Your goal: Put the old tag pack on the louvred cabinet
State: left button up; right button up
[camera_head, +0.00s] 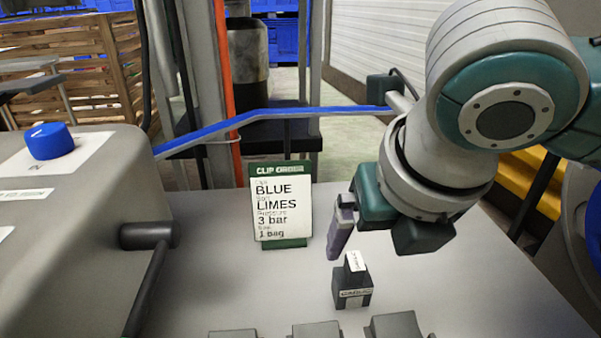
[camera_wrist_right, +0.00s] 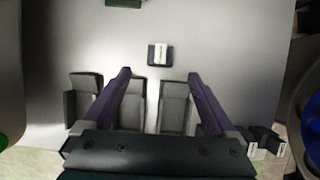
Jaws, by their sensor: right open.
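A small dark block with a white label (camera_head: 352,297) stands on the grey tabletop (camera_head: 470,290); I cannot tell for sure that it is the old tag pack. My right gripper (camera_head: 338,248) is above and just behind it, fingers pointing down. I cannot identify a louvred cabinet. My left gripper is out of view.
A green-framed card (camera_head: 283,205) stands behind the block. Several grey blocks (camera_head: 317,330) line the near edge. A grey machine (camera_head: 80,230) with a blue knob and dark handle fills the left. A blue rail (camera_head: 280,113) runs behind. The tabletop's right side is clear.

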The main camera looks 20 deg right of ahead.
jog(key=s+a+m+y, duration=0.3)
jog(key=s+a+m, duration=0.35)
jog(key=m, duration=0.55)
jog(key=s+d+f+m+h, duration=0.1)
jog(key=s+d+m, duration=0.2)
jog(key=m, duration=0.6)
jog(key=s+d+f+m+g, duration=0.1)
jog(key=s+d+f+m, duration=0.1)
jog(key=s+d+m, duration=0.2)
jog(key=s+m, duration=0.3)
jog(key=m, duration=0.3)
jog(key=shift+d+f+m+h, duration=0.25)
jog(key=shift+m+h, duration=0.05)
jog(key=shift+h, duration=0.1)
jog(key=shift+s, duration=0.1)
